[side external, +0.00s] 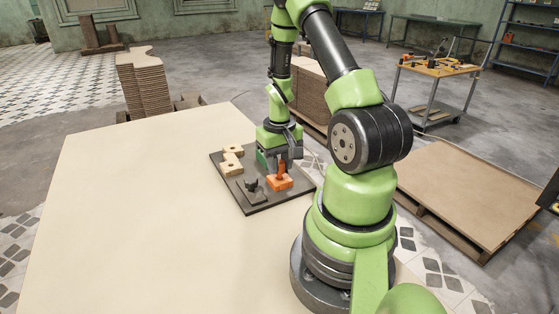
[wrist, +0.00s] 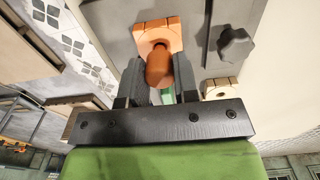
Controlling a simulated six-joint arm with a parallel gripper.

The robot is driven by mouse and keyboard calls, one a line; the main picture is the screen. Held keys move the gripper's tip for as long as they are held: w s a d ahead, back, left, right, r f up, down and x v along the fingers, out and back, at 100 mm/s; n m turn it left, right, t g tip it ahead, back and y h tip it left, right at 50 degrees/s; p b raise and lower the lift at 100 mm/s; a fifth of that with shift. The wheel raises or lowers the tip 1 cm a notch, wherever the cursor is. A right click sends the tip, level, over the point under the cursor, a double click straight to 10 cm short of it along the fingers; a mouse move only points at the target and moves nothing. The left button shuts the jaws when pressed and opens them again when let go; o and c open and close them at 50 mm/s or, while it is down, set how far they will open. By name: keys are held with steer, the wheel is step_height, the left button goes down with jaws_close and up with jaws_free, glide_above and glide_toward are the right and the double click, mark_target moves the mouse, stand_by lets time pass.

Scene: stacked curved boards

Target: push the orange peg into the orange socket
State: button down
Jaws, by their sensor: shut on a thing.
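The orange peg (side external: 281,169) is upright between the fingers of my gripper (side external: 285,160), which is shut on it. The orange socket (side external: 279,184) is a small block lying on the dark board, directly under the peg. In the wrist view the peg (wrist: 158,68) shows its rounded end toward the camera, between the two grey fingers of my gripper (wrist: 160,82). The socket (wrist: 160,28) is just beyond it. The peg's lower end meets or nearly meets the socket; I cannot tell whether it has entered the hole.
The dark board (side external: 262,204) lies on a wide pale table (side external: 140,210). It also holds a dark knobbed piece (side external: 251,185), pale wooden blocks (side external: 231,165) and a green piece (side external: 262,158) close beside my gripper. The table left of the board is clear.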

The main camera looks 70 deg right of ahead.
steer(key=shift+f, duration=0.95)
steer(key=c, duration=0.8)
jaws_free()
steer(key=shift+r, duration=0.1)
step_height(320, 180, up, 10)
steer(key=shift+f, duration=0.1)
